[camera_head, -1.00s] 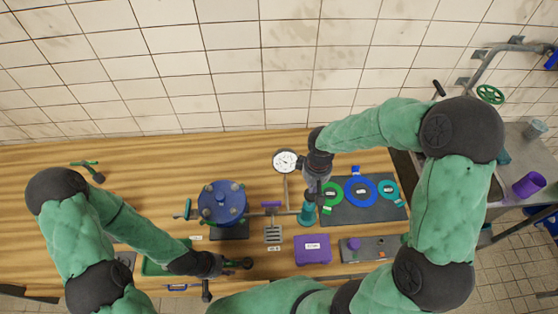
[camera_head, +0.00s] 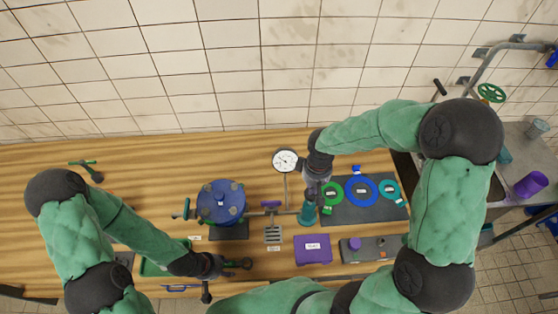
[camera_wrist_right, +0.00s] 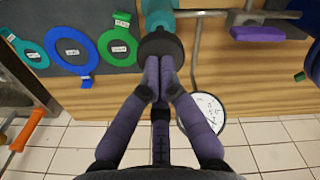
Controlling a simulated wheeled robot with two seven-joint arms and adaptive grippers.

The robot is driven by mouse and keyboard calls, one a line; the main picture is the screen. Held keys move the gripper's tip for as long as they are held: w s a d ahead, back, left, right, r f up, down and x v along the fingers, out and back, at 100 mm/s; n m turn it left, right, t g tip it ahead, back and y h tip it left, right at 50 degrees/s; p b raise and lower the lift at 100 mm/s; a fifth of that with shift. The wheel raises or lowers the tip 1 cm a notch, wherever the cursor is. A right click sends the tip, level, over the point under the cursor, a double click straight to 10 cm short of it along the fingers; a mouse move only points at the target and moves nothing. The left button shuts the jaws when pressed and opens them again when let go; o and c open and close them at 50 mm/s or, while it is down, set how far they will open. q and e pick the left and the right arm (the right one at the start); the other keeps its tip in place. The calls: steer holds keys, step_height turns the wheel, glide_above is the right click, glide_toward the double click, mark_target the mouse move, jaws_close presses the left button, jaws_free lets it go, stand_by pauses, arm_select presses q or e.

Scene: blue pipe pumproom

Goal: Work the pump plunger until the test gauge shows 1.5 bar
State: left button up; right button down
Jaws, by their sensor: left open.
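The teal hand pump (camera_head: 307,214) stands on the bench right of the blue vessel (camera_head: 221,202); it also shows at the top of the right wrist view (camera_wrist_right: 158,10). Its round black plunger knob (camera_wrist_right: 160,44) faces the right wrist camera. My right gripper (camera_wrist_right: 163,78) has its fingers together, tips at the knob's near edge, seemingly touching it. In the head view my right gripper (camera_head: 316,186) is above the pump and partly hides it. The white test gauge (camera_head: 285,161) stands behind on a thin pipe; its reading is too small to tell. My left gripper (camera_head: 242,264) is open and empty near the bench front.
A purple valve handle (camera_head: 271,204) sits on the pipe between vessel and pump. A dark mat (camera_head: 340,212) with green, blue and teal rings lies to the right. A purple box (camera_head: 313,249) and a grey tray (camera_head: 376,249) are in front. The bench's left part is mostly clear.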

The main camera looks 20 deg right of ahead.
arm_select(q)
steer(key=shift+f, duration=0.45)
arm_select(e)
steer(key=shift+f, duration=0.4)
